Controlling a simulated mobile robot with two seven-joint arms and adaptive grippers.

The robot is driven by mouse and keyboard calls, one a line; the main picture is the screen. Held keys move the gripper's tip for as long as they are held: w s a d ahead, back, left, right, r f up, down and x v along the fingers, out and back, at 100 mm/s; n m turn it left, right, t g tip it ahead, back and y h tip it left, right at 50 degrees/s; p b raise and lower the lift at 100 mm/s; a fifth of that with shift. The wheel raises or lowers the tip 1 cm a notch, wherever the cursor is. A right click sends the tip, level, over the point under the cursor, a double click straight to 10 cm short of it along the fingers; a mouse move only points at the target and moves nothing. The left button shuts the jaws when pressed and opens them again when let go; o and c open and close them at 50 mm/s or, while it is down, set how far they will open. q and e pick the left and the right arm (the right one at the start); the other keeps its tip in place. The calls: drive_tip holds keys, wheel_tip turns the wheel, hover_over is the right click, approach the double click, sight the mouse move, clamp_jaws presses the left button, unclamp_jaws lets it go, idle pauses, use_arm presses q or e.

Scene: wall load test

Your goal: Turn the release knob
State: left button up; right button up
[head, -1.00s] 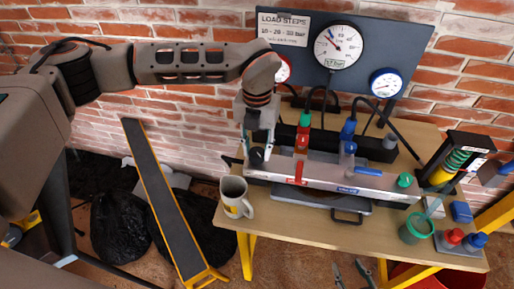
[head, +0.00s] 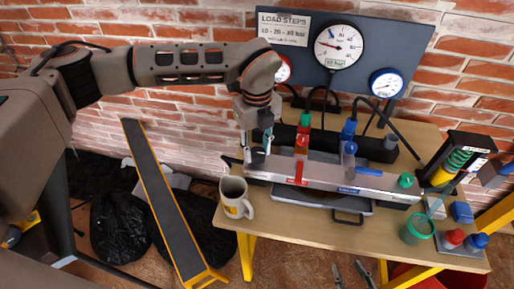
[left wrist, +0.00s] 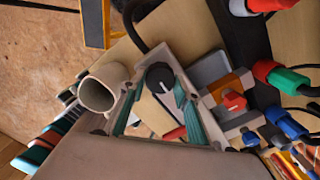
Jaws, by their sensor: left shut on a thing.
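The release knob is a black round knob (left wrist: 158,78) at the left end of the metal manifold bar (head: 330,178). In the left wrist view it sits between the two teal-padded fingers of my left gripper (left wrist: 156,98). In the head view my left gripper (head: 258,153) points down at the bar's left end, shut on the knob, and its fingers mostly hide the knob. My right gripper is in neither view.
A beige mug (head: 233,197) stands close to the left of the gripper on the wooden table (head: 290,222). Red and blue fittings with black hoses rise behind the bar. A gauge panel (head: 300,62) stands behind. A green cup (head: 416,229) stands at the right.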

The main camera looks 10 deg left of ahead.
sight(257, 152)
use_arm(q)
drive_tip(key=shift+n, duration=0.4)
drive_tip(key=o, duration=1.1)
wheel_tip(257, 152, up, 12)
idle(0.4)
